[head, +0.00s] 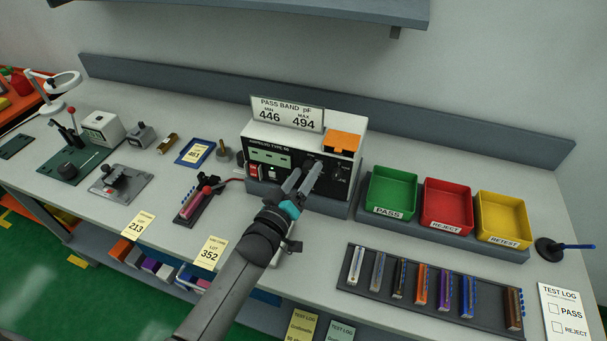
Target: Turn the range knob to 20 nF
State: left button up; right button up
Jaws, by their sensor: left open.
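The capacitance meter (332,190) is a dark-fronted box with a light case, standing at the back middle of the bench. Its front has a greenish display (270,157) and a red switch at the left. The range knob cannot be made out clearly; dark controls (340,170) show at the right of the front panel. My left gripper (305,176) is open, with its two grey fingers pointing at the right half of the panel. The fingers and wrist hide part of the panel. I cannot tell whether they touch a knob. My right gripper is not in view.
Green, red and yellow bins (446,206) stand right of the meter. A rack of several coloured sticks (430,290) lies in front of them. Left are a small fixture (198,200), a grey press (120,182) and lot cards (210,252). A shelf (330,8) hangs above.

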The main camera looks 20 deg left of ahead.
pick_arm(q)
grip_shut()
dwell(0.4)
dwell(0.4)
jog(key=m+p, duration=0.1)
jog(key=m, duration=0.2)
jog(key=shift+r+p, duration=0.15)
jog(key=shift+p, duration=0.15)
jog(key=m+p, duration=0.1)
jog(key=m, duration=0.1)
jog(key=shift+m+g, duration=0.3)
jog(key=shift+d+m+y, duration=0.1)
jog(key=shift+m+y, duration=0.3)
jog(key=shift+m, duration=0.8)
jog(key=shift+m+y+p, duration=0.3)
jog(key=shift+m+p, duration=0.15)
jog(key=shift+m, duration=1.05)
grip_release()
